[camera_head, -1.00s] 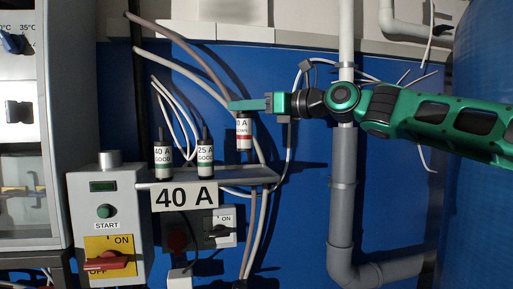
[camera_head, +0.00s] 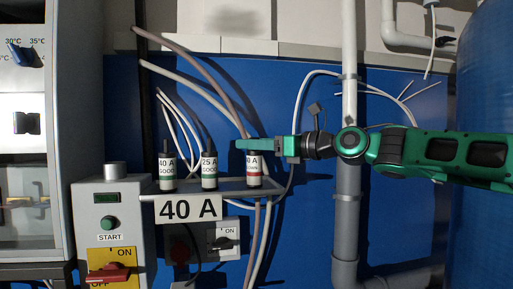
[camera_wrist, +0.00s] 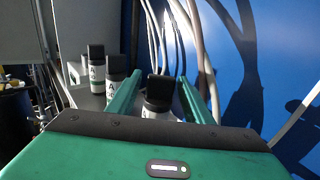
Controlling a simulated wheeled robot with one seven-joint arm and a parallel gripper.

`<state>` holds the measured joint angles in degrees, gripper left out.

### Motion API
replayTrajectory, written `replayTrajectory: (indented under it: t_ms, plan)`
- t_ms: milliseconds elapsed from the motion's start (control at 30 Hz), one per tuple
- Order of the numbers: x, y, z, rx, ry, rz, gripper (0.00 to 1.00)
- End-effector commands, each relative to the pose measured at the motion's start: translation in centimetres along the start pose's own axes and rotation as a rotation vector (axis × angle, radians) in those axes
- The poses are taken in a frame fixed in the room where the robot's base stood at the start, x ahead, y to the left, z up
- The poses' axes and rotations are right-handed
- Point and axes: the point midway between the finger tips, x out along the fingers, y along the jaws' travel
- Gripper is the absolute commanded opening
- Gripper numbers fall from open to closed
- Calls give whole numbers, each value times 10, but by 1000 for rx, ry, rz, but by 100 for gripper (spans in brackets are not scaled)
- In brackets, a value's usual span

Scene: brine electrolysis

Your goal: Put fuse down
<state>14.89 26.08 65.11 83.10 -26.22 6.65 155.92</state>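The fuse (camera_head: 254,171) is a white cylinder with a black top, a red band and a partly hidden "0 A" label. It stands upright at the right end of the grey shelf (camera_head: 229,186), its base level with the other fuses. My gripper (camera_head: 243,145) is at its top, reaching in from the right. In the wrist view the fuse (camera_wrist: 158,103) is between the two green fingers of my gripper (camera_wrist: 160,78), with gaps on both sides, so the fingers look open around it. The fuse's lower part is hidden there by the gripper body.
Two fuses labelled GOOD, a 40 A (camera_head: 167,172) and a 25 A (camera_head: 209,171), stand to the left on the shelf. Cables (camera_head: 200,72) hang behind. A grey pipe (camera_head: 346,215) runs vertically on the right. A START/ON box (camera_head: 108,225) is at lower left.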

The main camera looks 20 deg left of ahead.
Motion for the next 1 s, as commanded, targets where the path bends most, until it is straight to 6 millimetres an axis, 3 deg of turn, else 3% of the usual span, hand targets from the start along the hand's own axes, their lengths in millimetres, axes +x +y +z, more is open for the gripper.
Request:
replayTrajectory:
  t_ms: [467,1000]
  plan:
    - [-7,0,1,0,1,-1,50]
    - [-71,-1,0,0,2,-3,50]
